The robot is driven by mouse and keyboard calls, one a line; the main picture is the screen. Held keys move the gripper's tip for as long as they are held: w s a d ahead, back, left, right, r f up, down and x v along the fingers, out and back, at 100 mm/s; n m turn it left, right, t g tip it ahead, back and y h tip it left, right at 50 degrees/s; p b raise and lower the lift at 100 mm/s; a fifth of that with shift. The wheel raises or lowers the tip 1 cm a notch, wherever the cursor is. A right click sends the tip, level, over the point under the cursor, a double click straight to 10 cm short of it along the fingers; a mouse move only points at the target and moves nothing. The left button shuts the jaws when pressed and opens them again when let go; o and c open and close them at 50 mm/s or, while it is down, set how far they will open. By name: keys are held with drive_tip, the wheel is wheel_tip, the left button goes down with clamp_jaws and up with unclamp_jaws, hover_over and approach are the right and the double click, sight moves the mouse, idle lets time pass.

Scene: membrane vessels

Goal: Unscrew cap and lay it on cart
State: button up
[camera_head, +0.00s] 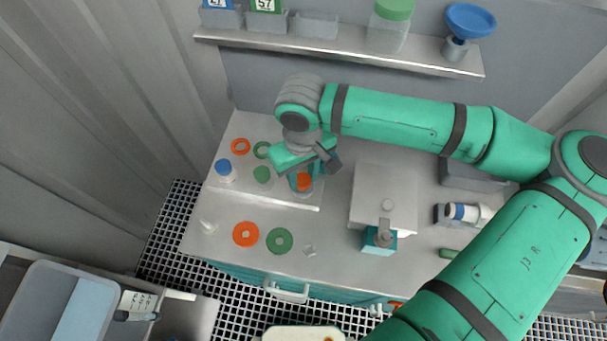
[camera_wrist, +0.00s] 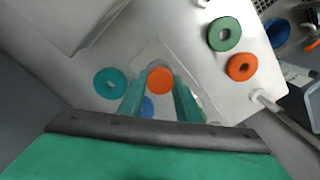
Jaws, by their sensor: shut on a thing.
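My gripper (camera_head: 303,172) points down over the rack on the cart (camera_head: 215,240). In the wrist view its teal fingers (camera_wrist: 160,78) are closed around an orange cap (camera_wrist: 160,82). The orange cap also shows in the head view (camera_head: 304,182), at the top of a clear vessel at the rack's right end. I cannot tell whether the cap is still threaded on. A green-capped vessel (camera_head: 263,174) and a blue-capped vessel (camera_head: 225,167) stand to its left.
An orange ring (camera_head: 246,234) and a green ring (camera_head: 279,240) lie on the cart's front part. A white box (camera_head: 385,195) stands right of the rack. A shelf (camera_head: 340,52) with bins runs behind.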

sight(303, 179)
drive_tip(key=n, duration=1.1)
drive_tip(key=shift+w+n, duration=0.1)
drive_tip(key=shift+n, duration=0.2)
drive_tip(key=n, duration=0.4)
drive_tip(key=shift+r, duration=3.55)
